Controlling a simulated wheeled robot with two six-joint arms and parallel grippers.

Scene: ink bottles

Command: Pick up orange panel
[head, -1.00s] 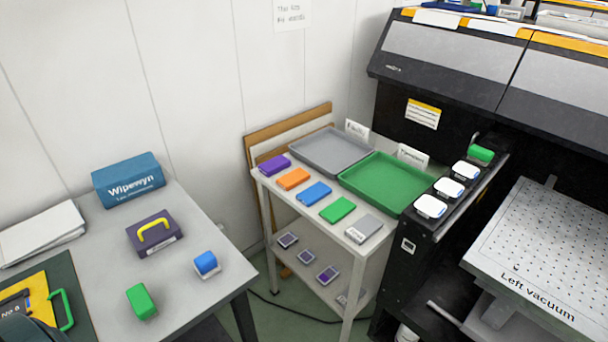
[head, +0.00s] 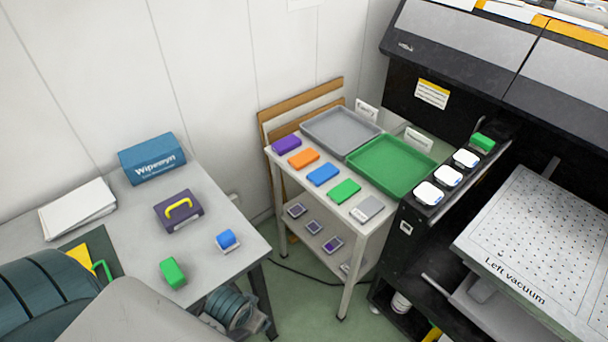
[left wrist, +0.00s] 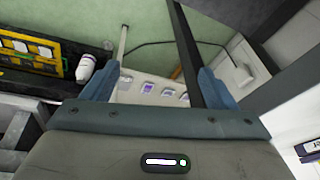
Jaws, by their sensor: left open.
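The orange panel (head: 303,158) is a small flat block on the top of the white cart (head: 339,201). It lies in a row between the purple panel (head: 286,145) and the blue panel (head: 322,174). That view shows the cart's lower shelf beyond the fingers and no orange panel. My right gripper is in neither view.
A green tray (head: 433,163) and a grey tray (head: 373,135) sit behind the row. A grey table (head: 127,237) at left holds a Wipewyn box (head: 152,158), a purple case (head: 178,211) and blocks. A black machine (head: 452,105) stands right of the cart.

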